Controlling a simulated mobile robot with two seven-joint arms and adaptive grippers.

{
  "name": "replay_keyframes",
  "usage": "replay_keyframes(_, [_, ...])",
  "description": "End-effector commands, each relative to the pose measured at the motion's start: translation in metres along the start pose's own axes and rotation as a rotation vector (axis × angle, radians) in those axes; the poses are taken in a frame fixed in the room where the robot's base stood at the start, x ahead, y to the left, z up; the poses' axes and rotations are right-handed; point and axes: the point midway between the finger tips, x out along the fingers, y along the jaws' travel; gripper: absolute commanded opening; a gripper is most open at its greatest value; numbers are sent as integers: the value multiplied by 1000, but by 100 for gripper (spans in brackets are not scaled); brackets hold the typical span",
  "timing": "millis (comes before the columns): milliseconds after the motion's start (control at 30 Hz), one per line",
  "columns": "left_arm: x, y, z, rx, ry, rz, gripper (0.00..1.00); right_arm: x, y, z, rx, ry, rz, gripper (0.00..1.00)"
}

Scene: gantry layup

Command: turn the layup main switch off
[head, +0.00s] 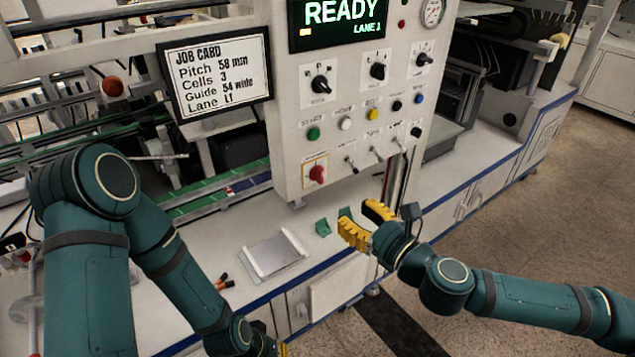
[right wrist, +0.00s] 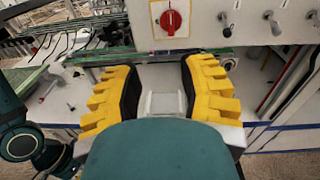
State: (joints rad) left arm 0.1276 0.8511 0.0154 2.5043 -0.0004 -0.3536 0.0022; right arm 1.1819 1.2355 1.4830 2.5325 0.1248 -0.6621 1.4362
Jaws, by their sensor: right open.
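The layup main switch appears to be the red rotary knob (head: 317,173) on a yellow plate at the lower left of the white control panel (head: 285,125). In the right wrist view the red knob (right wrist: 171,20) shows at the top, its grip upright. My right gripper (head: 366,222) is open and empty, below and right of the knob, apart from it. Its yellow fingers (right wrist: 160,88) are spread wide in the right wrist view.
The display (head: 342,22) reads READY, LANE 1. Several black knobs, coloured buttons and toggles crowd the panel. A job card (head: 215,75) hangs left. A light tray (head: 274,256) and a green block (head: 322,228) lie on the bench below the panel.

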Motion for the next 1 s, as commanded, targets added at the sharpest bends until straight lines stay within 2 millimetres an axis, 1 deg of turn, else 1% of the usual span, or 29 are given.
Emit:
replay_keyframes(33, [2,0,0,1,-1,0,0,-3,-7,5,26,-17,-20,40])
replay_keyframes(167, [2,-1,0,1,-1,0,0,-6,-15,12,59,-38,-41,40])
replay_keyframes(267, [3,-1,0,1,-1,0,0,-1,-16,13,62,-40,-43,40])
replay_keyframes(367, [6,-2,0,2,0,0,0,10,-16,13,60,-39,-40,40])
replay_keyframes(467, [8,-3,0,2,2,0,0,27,-16,14,59,-39,-40,40])
replay_keyframes(800, [17,-6,-1,2,7,0,0,91,-18,15,59,-38,-39,40])
replay_keyframes(900, [19,-7,-2,2,8,0,0,107,-19,16,59,-39,-40,40])
replay_keyframes(1000, [20,-7,-2,2,9,0,0,118,-20,16,60,-38,-40,40])
